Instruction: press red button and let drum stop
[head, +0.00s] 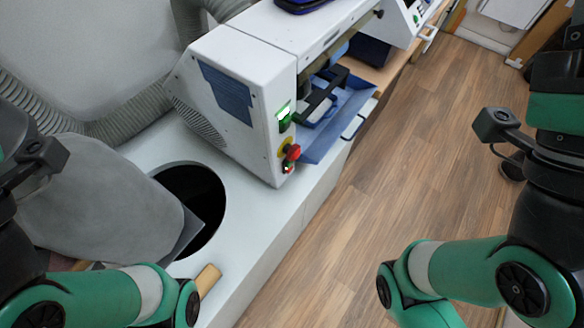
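The red button (293,152) sticks out from the front panel of a white machine (240,70), with a yellow surround behind it. A lit green switch (284,113) is above it, and a small red and dark control (288,168) is just below. I cannot pick out a drum or tell whether one turns. My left gripper is at the far left edge, mostly cut off. My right gripper (556,68) is at the upper right, dark and partly cut off. Both are well apart from the button. The fingers of neither can be made out.
A blue tray (340,115) juts from the machine's front. The white bench (255,225) has a round dark hole (196,197) and a small wooden piece (208,279). A large grey rounded shape (95,200) and ribbed hoses (140,115) are at left.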

